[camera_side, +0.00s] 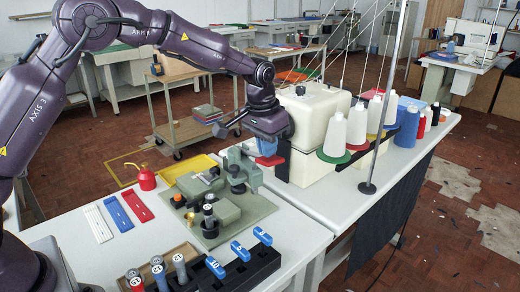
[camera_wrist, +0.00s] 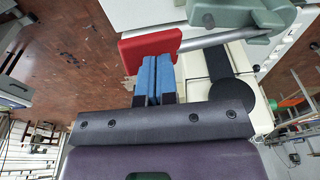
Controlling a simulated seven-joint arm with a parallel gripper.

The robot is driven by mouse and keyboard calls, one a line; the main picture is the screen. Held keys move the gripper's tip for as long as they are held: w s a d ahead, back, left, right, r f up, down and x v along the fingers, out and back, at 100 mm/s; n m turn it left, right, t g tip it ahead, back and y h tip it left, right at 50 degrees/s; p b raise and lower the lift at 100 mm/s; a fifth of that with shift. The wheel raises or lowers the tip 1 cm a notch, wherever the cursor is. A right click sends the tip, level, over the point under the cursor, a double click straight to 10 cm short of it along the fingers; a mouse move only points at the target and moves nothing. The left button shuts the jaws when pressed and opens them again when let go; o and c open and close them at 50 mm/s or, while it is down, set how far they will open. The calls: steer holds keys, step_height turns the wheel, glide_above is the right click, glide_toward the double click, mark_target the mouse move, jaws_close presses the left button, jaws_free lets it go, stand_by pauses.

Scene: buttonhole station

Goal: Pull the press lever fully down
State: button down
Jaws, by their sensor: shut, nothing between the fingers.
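The press is a green machine (camera_side: 238,170) on a green base plate on the white table; part of it shows at the top of the wrist view (camera_wrist: 235,14). Its lever is a grey metal rod (camera_wrist: 215,38) ending in a red block handle (camera_wrist: 150,44). In the side view the red handle (camera_side: 270,160) sits right of the press, near the height of its top. My gripper (camera_side: 267,148) is just above the handle, blue fingers shut together and empty. In the wrist view the fingers (camera_wrist: 154,62) overlap the handle's lower edge; whether they touch it I cannot tell.
A cream machine (camera_side: 315,125) and thread cones (camera_side: 357,125) stand close on the right. A black block with blue-topped pieces (camera_side: 245,268), a red oil can (camera_side: 147,178) and coloured strips (camera_side: 119,212) lie in front and left.

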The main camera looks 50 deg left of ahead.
steer(key=shift+f, duration=3.5)
steer(key=shift+r, duration=6.6)
steer(key=shift+s+f+g, duration=0.3)
steer(key=shift+s+f, duration=0.6)
steer(key=shift+f, duration=0.1)
steer(key=s+r+t, duration=0.2)
steer(key=s+r, duration=0.2)
steer(key=s, duration=1.1)
steer(key=s+a+r+t, duration=0.1)
steer(key=s+r, duration=0.4)
steer(key=s, duration=1)
steer(key=shift+t, duration=0.7)
